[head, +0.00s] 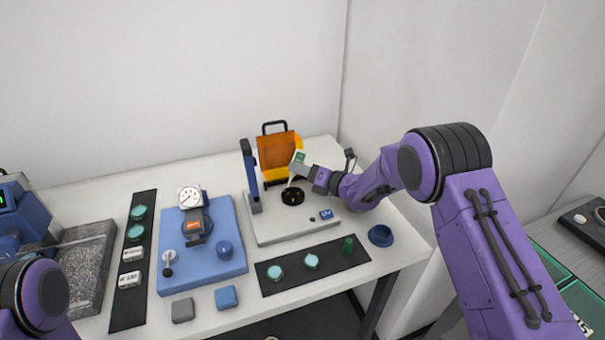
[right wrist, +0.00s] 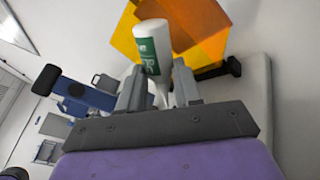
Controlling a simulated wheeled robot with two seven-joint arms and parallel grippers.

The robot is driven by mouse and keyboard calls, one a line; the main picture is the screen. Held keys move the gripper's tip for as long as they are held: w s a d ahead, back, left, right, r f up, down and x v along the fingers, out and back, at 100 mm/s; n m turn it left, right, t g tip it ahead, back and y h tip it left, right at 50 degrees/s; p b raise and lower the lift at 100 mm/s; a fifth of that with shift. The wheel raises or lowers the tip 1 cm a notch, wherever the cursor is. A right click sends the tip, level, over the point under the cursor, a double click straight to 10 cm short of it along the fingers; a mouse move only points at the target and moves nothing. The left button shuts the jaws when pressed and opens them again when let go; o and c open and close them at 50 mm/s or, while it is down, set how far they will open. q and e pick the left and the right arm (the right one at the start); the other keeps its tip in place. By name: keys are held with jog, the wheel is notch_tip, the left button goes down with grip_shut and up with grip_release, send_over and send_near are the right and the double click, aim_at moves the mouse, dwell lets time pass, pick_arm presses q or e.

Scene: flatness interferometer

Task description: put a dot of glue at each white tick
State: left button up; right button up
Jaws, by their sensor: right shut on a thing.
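My right gripper (head: 306,171) is shut on a white glue bottle (head: 299,158) with a green label. The bottle also shows in the right wrist view (right wrist: 153,48), between the two fingers, with its nozzle pointing down. In the head view the nozzle tip is just above a round black part (head: 292,197) on the pale base plate (head: 275,232). I cannot tell whether the tip touches it. White ticks are too small to make out. Of my left arm only a purple and black link shows at the lower left; its gripper is not in view.
An orange shield (head: 275,150) and a dark blue upright (head: 249,175) stand close to the bottle. A black strip (head: 335,262) with teal discs lies in front, and a blue dish (head: 380,235) to its right. A blue plate (head: 190,275) with a dial gauge (head: 190,197) is left.

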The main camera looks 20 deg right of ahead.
aim_at(302, 152)
jog(key=shift+r, duration=0.6)
notch_tip(302, 152, up, 5)
jog(key=shift+p, duration=1)
